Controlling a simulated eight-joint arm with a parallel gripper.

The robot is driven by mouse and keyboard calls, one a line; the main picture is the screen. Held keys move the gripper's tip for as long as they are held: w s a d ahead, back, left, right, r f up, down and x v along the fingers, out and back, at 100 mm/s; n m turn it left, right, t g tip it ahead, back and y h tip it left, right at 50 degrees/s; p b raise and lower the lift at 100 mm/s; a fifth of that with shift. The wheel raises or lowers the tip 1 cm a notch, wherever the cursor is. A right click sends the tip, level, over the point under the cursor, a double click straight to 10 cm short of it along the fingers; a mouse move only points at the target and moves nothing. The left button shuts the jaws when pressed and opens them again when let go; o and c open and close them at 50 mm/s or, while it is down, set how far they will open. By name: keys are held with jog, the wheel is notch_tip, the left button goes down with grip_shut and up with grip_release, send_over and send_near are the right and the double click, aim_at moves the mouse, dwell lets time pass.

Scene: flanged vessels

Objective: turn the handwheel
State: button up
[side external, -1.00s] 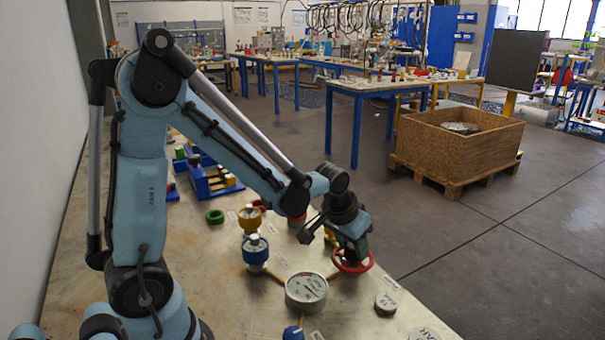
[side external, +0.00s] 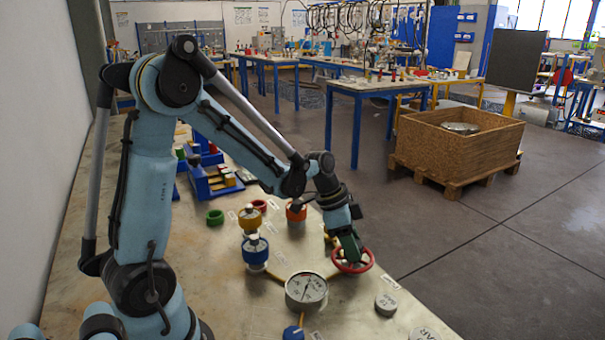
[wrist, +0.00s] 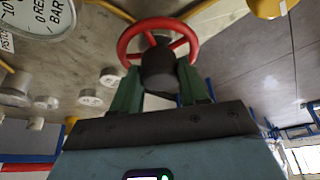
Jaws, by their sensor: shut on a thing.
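The red handwheel (side external: 354,270) stands on the bench near its right edge, at the end of a yellow pipe. My gripper (side external: 348,245), with green fingers, comes down on it from above, tilted. In the wrist view the wheel's red rim and spokes (wrist: 158,24) surround a dark round hub (wrist: 158,68). My green fingers lie on either side of the hub, and my gripper (wrist: 159,75) is shut on the handwheel. The exact finger contact is partly hidden.
A pressure gauge (side external: 306,291) stands just left of the wheel. Blue (side external: 255,250), yellow (side external: 250,216) and orange (side external: 296,211) knobs stand behind it. A grey disc (side external: 386,304) lies front right. A wooden crate (side external: 440,150) is on the floor beyond the bench.

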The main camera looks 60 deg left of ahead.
jog(key=shift+m, duration=0.5)
jog(key=o, duration=1.1)
jog(key=shift+c, duration=0.2)
jog(key=shift+r, duration=0.1)
jog(key=v, duration=1.2)
jog(key=shift+w+a, duration=0.2)
jog(key=shift+w, duration=0.05)
jog(key=shift+d, duration=0.1)
